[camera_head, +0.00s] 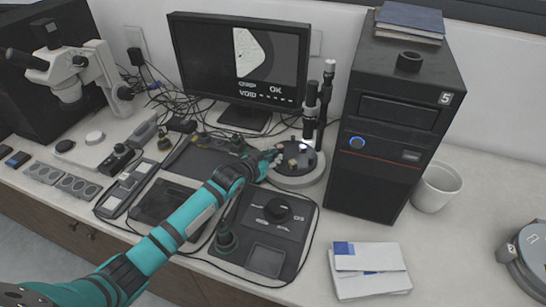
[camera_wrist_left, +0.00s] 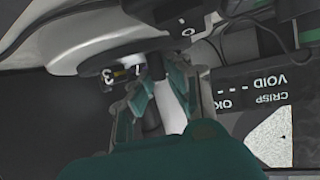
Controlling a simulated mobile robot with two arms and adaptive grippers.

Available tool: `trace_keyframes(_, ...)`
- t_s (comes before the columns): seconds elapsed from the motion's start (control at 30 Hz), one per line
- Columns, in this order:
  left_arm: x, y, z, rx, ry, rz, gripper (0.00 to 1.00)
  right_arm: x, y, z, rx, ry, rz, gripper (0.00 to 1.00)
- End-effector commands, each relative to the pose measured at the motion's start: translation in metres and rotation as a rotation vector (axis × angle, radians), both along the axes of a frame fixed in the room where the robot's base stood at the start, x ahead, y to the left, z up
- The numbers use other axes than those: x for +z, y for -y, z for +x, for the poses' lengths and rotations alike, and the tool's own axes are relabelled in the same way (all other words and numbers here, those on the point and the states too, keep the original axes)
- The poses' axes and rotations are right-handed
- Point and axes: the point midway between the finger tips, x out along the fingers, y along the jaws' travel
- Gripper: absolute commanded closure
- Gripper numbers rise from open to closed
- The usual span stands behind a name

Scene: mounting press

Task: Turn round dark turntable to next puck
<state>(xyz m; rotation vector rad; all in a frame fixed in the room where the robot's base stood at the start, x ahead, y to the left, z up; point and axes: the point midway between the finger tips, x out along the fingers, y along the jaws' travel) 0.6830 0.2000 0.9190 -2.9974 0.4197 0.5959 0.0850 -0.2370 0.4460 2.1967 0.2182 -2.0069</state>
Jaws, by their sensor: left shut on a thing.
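The round dark turntable (camera_head: 312,162) sits on a round pale base (camera_head: 300,182) under an upright camera tube (camera_head: 310,103). Small pucks (camera_head: 303,147) with pale and gold tops stand on it; their exact number is hard to tell. My left gripper (camera_head: 276,156) reaches in from the left to the turntable's left edge. In the left wrist view its teal fingers (camera_wrist_left: 160,88) are closed about a slim dark post-like part (camera_wrist_left: 157,66) by the disc's rim. My right gripper is not in view.
A monitor (camera_head: 240,55) reading OK and VOID stands behind. A black computer tower (camera_head: 390,140) stands close to the right of the turntable. Cables run behind. White boxes (camera_head: 368,270) lie front right.

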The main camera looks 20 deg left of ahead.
Motion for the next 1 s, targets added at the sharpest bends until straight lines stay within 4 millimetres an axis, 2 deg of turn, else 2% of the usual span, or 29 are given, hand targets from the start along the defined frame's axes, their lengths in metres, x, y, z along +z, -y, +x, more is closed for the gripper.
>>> trace_keyframes(0.3,0.006,0.014,-0.006,0.136,0.003,-0.017,1.0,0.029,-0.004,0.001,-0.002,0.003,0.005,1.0)
trace_keyframes(0.6,0.003,0.02,-0.01,0.262,0.005,-0.013,1.0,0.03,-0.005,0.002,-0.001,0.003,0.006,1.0)
trace_keyframes(0.97,0.002,0.019,-0.011,0.276,0.002,-0.009,1.0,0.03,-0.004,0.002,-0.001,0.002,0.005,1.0)
trace_keyframes(1.0,0.002,0.019,-0.011,0.276,0.002,-0.009,0.84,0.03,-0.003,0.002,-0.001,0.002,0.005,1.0)
